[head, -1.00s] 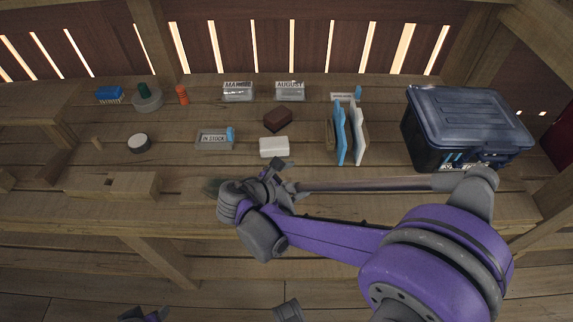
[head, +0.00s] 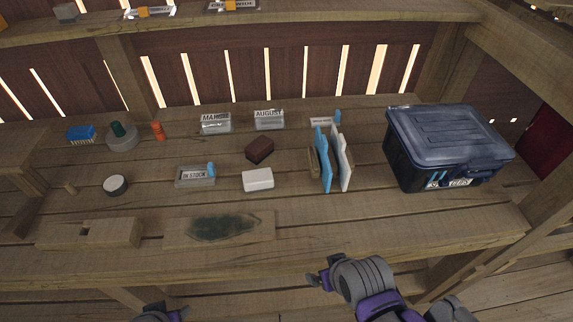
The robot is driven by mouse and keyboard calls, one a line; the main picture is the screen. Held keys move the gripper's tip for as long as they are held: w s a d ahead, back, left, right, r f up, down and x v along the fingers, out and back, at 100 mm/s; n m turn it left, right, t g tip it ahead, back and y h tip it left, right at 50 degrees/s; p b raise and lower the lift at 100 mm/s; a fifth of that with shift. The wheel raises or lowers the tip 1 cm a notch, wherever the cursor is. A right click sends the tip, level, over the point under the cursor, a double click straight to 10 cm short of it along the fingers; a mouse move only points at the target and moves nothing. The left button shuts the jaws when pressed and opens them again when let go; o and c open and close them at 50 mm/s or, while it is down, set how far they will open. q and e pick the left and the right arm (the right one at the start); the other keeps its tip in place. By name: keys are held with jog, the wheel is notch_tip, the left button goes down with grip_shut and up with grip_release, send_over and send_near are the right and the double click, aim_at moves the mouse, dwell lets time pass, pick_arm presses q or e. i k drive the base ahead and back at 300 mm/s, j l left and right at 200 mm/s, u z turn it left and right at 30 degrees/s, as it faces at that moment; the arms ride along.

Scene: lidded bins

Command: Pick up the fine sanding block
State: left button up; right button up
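Two small blocks lie on the workbench (head: 330,262): a dark brown block (head: 260,150) and, nearer the front, a white block (head: 258,180). No label is readable on either, so I cannot tell which is the fine sanding block. My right gripper (head: 322,271) is in front of the bench's front edge, below and right of both blocks. Its fingers look apart, with nothing between them. My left gripper (head: 166,312) is at the bottom edge, mostly cut off, away from both blocks.
A lidded dark blue bin (head: 447,140) stands at the right. Upright blue (head: 323,160) and white panels stand beside the blocks. Left are an In Stock holder (head: 195,178), a round tin (head: 115,186) and a blue brush (head: 81,134). A stained board (head: 262,222) lies at the front.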

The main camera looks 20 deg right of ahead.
aim_at(261, 180)
jog(key=i+z, duration=0.2)
jog(key=z, duration=0.15)
jog(key=k+j, duration=0.1)
jog(key=j, duration=0.45)
jog(key=k+j+u, duration=0.1)
jog(key=j, duration=0.45)
jog(key=k+j, duration=0.15)
jog(key=j, duration=0.4)
jog(key=k+j+u, duration=0.1)
jog(key=j, duration=0.5)
jog(key=i+l, duration=0.4)
